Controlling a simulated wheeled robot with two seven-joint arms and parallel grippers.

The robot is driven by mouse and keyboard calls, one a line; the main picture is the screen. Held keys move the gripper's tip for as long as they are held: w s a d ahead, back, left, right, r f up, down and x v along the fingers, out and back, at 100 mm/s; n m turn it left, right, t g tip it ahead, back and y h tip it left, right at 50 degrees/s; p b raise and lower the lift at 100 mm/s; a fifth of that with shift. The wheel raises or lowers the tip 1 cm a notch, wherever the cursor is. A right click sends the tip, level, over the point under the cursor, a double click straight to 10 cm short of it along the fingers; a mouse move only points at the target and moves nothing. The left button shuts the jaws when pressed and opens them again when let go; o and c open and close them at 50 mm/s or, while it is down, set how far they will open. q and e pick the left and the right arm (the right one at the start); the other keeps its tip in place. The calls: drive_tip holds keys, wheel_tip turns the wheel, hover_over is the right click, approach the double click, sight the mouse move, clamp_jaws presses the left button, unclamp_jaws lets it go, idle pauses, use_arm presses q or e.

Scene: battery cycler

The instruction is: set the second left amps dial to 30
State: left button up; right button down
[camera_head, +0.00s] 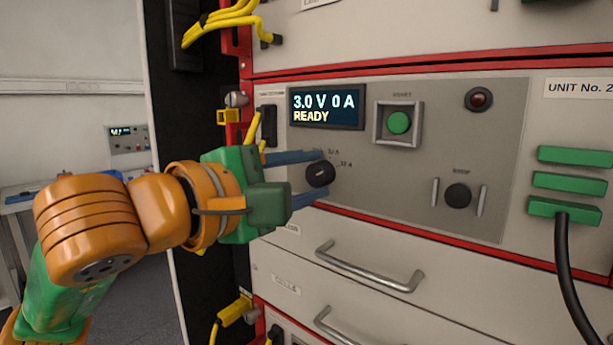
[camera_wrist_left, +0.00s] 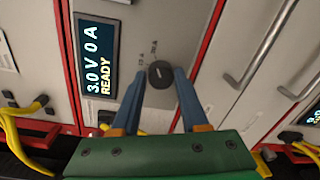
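The black round amps dial (camera_head: 320,173) sits on the grey panel below the display, with small amp markings above and to its right that are too small to read surely. In the left wrist view the dial (camera_wrist_left: 160,74) lies between my fingertips. My left gripper (camera_head: 321,174) is open, its blue fingers above and below the dial in the head view; I cannot tell whether they touch it. The display (camera_head: 326,107) reads 3.0 V 0 A READY. My right gripper is not in view.
Drawers with metal handles (camera_head: 369,268) lie below. A black cable (camera_head: 567,265) hangs from green connectors at right. Yellow cables (camera_head: 228,22) hang at upper left.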

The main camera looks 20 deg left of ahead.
use_arm(q)
drive_tip(key=o, duration=0.3)
drive_tip(key=shift+w, duration=0.1)
drive_tip(key=shift+s+a, duration=0.1)
drive_tip(key=shift+s, duration=0.2)
drive_tip(key=b+v, duration=0.2)
drive_tip(key=v, duration=0.4)
drive_tip(key=shift+s, duration=0.25)
